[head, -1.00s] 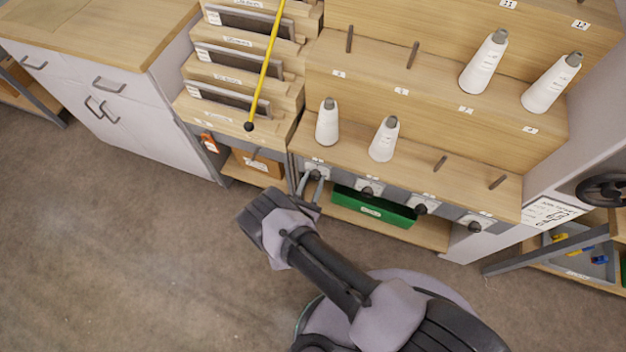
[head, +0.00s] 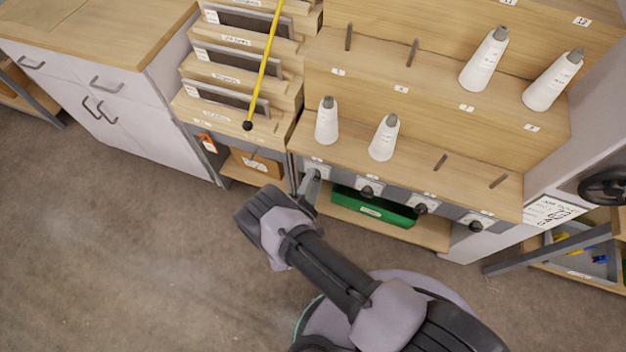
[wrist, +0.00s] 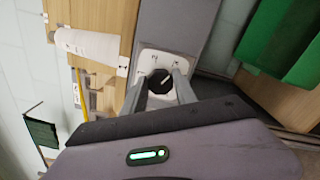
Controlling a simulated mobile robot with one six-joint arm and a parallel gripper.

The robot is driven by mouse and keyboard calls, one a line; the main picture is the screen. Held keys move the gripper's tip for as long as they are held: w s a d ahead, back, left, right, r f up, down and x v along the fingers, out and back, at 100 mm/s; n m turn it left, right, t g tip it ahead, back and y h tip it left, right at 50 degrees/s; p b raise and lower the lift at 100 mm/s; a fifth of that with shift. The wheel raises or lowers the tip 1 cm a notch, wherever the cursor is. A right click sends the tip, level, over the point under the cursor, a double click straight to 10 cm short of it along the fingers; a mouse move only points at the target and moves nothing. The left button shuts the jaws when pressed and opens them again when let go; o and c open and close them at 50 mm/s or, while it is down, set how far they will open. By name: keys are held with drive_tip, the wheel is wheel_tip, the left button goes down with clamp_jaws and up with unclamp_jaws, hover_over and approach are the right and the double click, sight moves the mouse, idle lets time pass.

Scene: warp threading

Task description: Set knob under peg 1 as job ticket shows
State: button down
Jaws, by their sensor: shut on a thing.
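The knob under peg 1 (wrist: 160,81) is black with a white pointer line, on a white dial plate (wrist: 153,59) with marks. In the wrist view my gripper (wrist: 162,80) has its two grey fingers closed on the knob's sides. In the head view my gripper (head: 310,187) reaches the leftmost dial of the front row and hides most of it. A white cone (head: 327,122) stands on the ledge above; it also shows in the wrist view (wrist: 88,46). The job ticket (head: 549,212) hangs on the grey post at right; its print is too small to read.
Further black knobs (head: 367,191) sit along the same grey rail to the right. A green bin (head: 372,207) stands on the low shelf under them. A yellow rod (head: 264,65) crosses the slotted rack at left. The floor (head: 130,245) at left is clear.

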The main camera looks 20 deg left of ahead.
drive_tip(key=m, duration=1.2)
drive_tip(key=shift+f, duration=0.15)
idle(0.4)
drive_tip(key=c, duration=1)
unclamp_jaws()
drive_tip(key=shift+o, duration=0.2)
drive_tip(key=s+a+p, duration=0.1)
drive_tip(key=s+p, duration=0.2)
drive_tip(key=s, duration=1.4)
drive_tip(key=shift+s+a, duration=0.2)
